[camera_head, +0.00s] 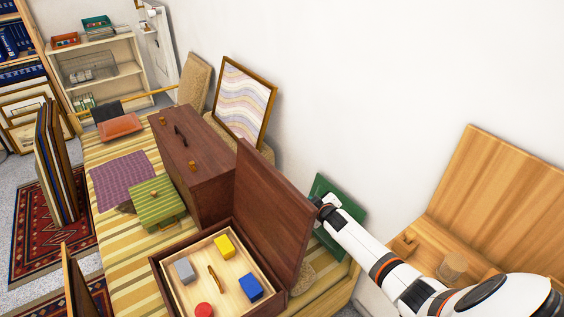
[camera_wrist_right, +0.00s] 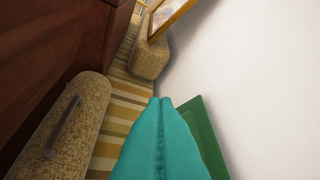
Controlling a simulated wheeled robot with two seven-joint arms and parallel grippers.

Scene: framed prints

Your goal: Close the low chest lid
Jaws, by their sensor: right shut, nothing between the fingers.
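The low chest (camera_head: 163,278) is a dark reddish-brown wooden box at the bottom centre of the head view. Its lid (camera_head: 272,208) stands open, roughly upright, along the chest's right side. Inside the chest is a pale wooden tray with blue, yellow and grey blocks, a red round piece and a small handle. My right gripper (camera_head: 321,203) is beside the lid's outer face, on the wall side; its tips are partly hidden. In the right wrist view its teal fingers (camera_wrist_right: 163,102) are together and empty. I cannot tell whether they touch the lid. My left gripper is out of view.
A closed brown chest (camera_head: 198,175) stands directly behind the open one. A green striped box (camera_head: 155,203) sits to its left. A green board (camera_head: 340,208) leans on the wall by my right gripper. A framed print (camera_head: 243,100) and cushions stand farther back. An open light-wood box (camera_head: 500,190) is at right.

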